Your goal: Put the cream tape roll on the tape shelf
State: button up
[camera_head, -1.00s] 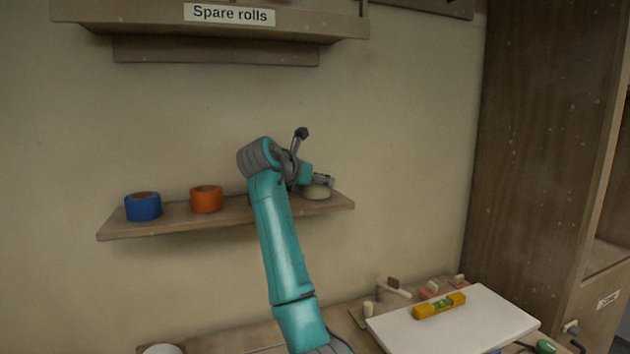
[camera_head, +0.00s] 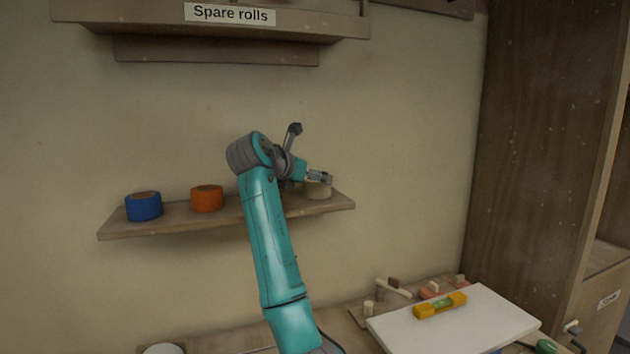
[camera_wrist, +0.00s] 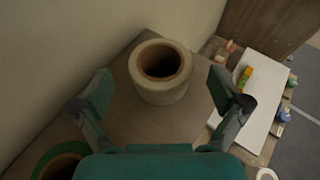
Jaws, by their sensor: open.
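The cream tape roll (camera_head: 318,190) stands on the right end of the wooden tape shelf (camera_head: 170,220). In the wrist view the roll (camera_wrist: 160,88) stands upright with its hole facing up, on the bare shelf board (camera_wrist: 130,130). My gripper (camera_head: 320,178) is at the roll in the head view and covers part of it. In the wrist view my gripper (camera_wrist: 168,100) is open, with one finger on each side of the roll and a gap on both sides. It holds nothing.
A blue roll (camera_head: 143,208) and an orange roll (camera_head: 207,200) stand further left on the shelf. A higher shelf (camera_head: 120,20) labelled "Spare rolls" hangs above. Below right, a white board (camera_head: 460,325) bears a yellow level (camera_head: 440,306). A tall wooden cabinet (camera_head: 540,130) stands at the right.

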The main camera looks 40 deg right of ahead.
jog(key=v, duration=0.9)
jog(key=shift+s, duration=0.1)
